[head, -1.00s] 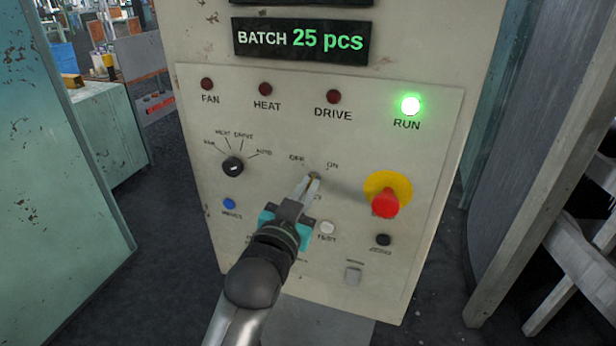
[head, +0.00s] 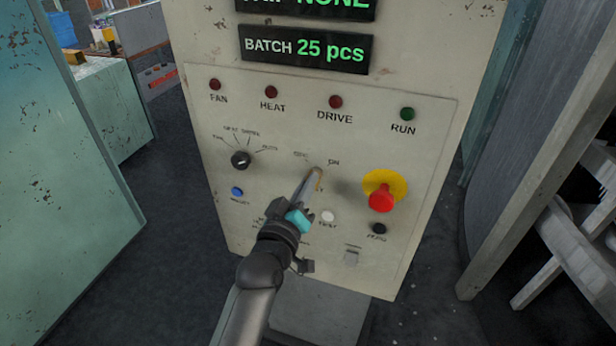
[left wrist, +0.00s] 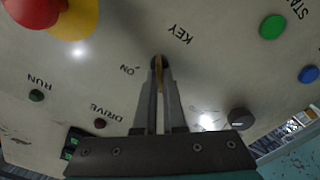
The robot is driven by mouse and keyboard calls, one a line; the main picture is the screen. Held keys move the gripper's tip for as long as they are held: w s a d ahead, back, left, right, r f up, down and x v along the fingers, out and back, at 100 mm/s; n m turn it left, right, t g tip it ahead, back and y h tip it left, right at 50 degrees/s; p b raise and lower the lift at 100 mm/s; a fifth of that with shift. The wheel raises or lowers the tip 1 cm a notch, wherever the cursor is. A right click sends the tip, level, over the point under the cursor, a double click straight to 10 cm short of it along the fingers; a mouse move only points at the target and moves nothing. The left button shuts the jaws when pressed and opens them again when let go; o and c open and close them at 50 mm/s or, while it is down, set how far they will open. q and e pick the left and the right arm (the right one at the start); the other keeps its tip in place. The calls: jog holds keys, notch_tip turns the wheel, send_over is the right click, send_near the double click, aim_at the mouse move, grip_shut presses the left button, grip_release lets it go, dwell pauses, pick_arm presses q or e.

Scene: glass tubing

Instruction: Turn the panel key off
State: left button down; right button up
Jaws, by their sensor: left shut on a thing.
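My left gripper (head: 318,173) reaches in from below to the key switch in the middle of the control panel (head: 420,230). It is shut on the panel key (left wrist: 158,72), a thin brassy piece between the fingertips in the left wrist view, below the word KEY. The fingers hide most of the key and its lock. The ON mark is to the key's upper right in the head view. The RUN lamp (head: 407,114) is dark green and unlit. My right gripper is not in view.
A red emergency stop (head: 381,198) on a yellow disc sits right of the key. A black selector knob (head: 241,159) and blue button (head: 237,191) are to its left. A white button (head: 327,216) is just below. The FAN, HEAT and DRIVE lamps are dark.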

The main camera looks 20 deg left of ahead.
pick_arm(q)
jog(key=shift+n, duration=0.5)
jog(key=shift+p, duration=0.3)
jog(key=c, duration=1)
grip_release()
jog(key=shift+s, duration=0.1)
jog(key=s+b, duration=0.2)
jog(key=s, duration=1.3)
jog(key=shift+a, duration=0.25)
jog(key=shift+f, duration=0.1)
